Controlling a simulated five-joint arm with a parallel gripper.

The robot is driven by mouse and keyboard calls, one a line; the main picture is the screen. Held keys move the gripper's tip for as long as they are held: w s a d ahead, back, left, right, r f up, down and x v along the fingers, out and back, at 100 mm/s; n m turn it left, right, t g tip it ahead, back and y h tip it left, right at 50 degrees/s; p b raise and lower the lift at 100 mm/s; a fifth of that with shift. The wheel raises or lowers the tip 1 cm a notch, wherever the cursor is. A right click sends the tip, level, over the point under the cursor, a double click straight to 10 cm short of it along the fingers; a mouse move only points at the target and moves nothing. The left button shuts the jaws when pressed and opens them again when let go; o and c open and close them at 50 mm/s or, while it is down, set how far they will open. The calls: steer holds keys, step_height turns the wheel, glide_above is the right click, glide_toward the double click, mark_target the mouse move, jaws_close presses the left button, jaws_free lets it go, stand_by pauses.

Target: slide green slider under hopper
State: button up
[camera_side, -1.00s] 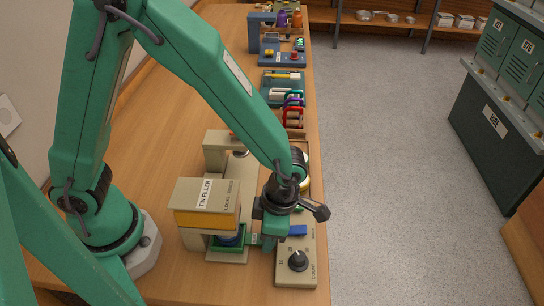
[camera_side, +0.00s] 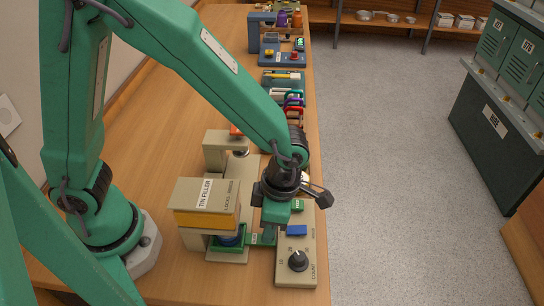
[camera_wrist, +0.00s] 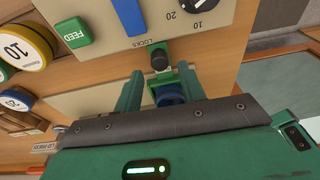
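The tin filler (camera_side: 207,204) stands on the bench with its hopper over the green slider (camera_side: 221,246). A blue tin (camera_side: 230,240) sits in the slider below the hopper. The slider's handle end, with a black knob (camera_wrist: 159,60), shows in the wrist view. My gripper (camera_side: 268,238) points down at the slider's handle end, right of the hopper. In the wrist view its two green fingers (camera_wrist: 160,84) are apart, with the handle end and the blue tin (camera_wrist: 168,94) seen between them. I see no finger clearly touching the handle.
A control panel (camera_side: 282,272) with a black dial, a blue switch (camera_side: 297,230) and a green FEED button (camera_wrist: 73,32) lies just right of my gripper. Round labelled tins (camera_wrist: 24,49) stand farther along the bench. The bench's right edge is close.

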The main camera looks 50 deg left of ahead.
steer(key=shift+r, duration=1.4)
steer(key=w+a+r+m+t+h, duration=0.2)
steer(key=a+r+m+t, duration=0.1)
steer(key=a+r+m, duration=0.8)
steer(key=s+a+r+m+t, duration=0.2)
steer(key=a+r+m, duration=0.1)
steer(key=m, duration=0.5)
steer(key=s+a+r+m+t, duration=0.2)
steer(key=a+m, duration=0.3)
steer(key=m, duration=0.3)
steer(key=shift+s+a+r+y, duration=0.2)
steer(key=shift+s+r+y, duration=0.25)
steer(key=shift+s, duration=0.35)
